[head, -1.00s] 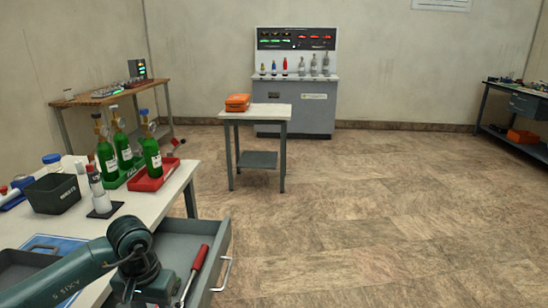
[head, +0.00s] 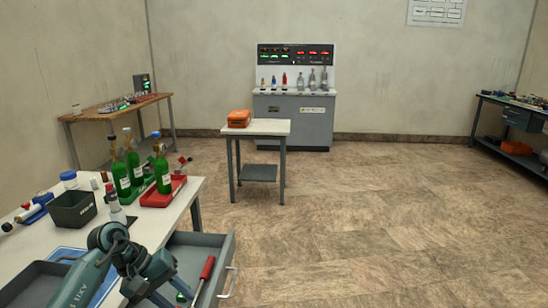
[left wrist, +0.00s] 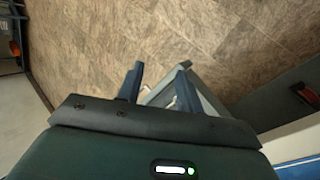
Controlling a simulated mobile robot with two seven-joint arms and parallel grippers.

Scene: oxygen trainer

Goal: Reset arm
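My left arm enters the head view from the lower left, and its wrist (head: 150,272) is over the open grey drawer (head: 205,242) at the bench's right side. The fingertips are not clear there. In the left wrist view, my left gripper (left wrist: 159,77) has its two dark blue fingers apart, with nothing held between them. A pale grey frame-like part, probably the drawer handle, shows behind and between the fingers; I cannot tell whether they touch it. My right gripper is in neither view.
A red-handled tool (head: 207,267) lies in the drawer. Green bottles (head: 163,178), a red tray (head: 153,198) and a dark bin (head: 73,210) stand on the bench. A small table (head: 270,127) holds an orange case (head: 239,118). The floor (head: 370,230) on the right is clear.

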